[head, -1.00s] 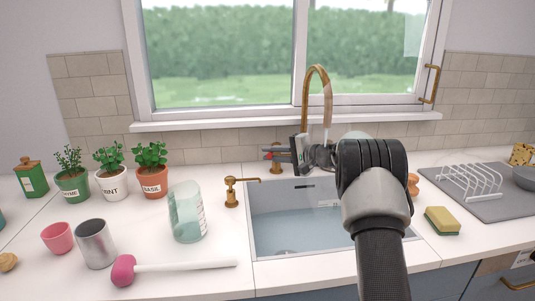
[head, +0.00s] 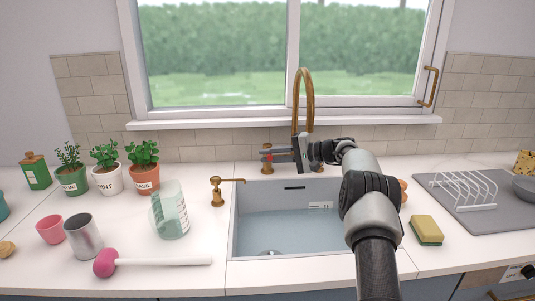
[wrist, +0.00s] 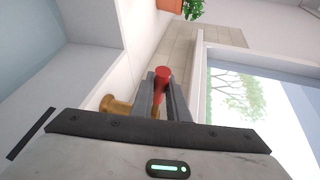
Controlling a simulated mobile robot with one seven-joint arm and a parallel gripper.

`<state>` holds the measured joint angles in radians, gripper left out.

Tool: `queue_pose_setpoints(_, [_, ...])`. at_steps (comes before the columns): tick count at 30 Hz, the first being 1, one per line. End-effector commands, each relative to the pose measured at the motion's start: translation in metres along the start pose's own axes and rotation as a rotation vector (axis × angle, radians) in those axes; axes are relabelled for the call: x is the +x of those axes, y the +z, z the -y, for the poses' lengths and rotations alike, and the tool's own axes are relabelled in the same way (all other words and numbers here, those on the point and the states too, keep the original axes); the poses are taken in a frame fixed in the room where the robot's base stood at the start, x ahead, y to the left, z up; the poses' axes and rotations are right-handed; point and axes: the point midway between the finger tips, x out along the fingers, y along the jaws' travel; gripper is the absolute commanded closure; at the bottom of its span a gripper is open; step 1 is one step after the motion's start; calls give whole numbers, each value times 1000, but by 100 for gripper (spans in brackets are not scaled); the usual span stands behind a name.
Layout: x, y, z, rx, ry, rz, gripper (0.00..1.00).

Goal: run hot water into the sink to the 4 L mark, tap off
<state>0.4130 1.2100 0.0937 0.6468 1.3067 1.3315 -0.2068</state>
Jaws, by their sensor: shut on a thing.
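The brass tap (head: 309,100) arches over the far edge of the sink (head: 234,225). No stream is clear below its spout; my gripper and arm cover part of that area. My gripper (head: 270,156) is at the brass valve (head: 266,167) left of the tap. In the wrist view, its fingers are shut on the red-tipped tap handle (wrist: 163,74), with the brass valve body (wrist: 115,106) beside it. Bluish water (head: 290,230) seems to lie in the sink.
A sponge (head: 426,229) and dish rack (head: 464,190) are at right. Potted herbs (head: 145,178) line the back left.

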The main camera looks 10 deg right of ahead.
Motion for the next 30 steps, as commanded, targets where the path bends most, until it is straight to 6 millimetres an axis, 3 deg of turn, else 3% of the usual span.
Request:
queue_pose_setpoints(17, [-2,-1,-1,-4,1,16,100])
queue_pose_setpoints(18, [-2,-1,-1,-4,1,16,84])
queue_pose_setpoints(21, [-2,-1,-1,-4,1,16,67])
queue_pose_setpoints(30, [-2,-1,0,-4,1,16,67])
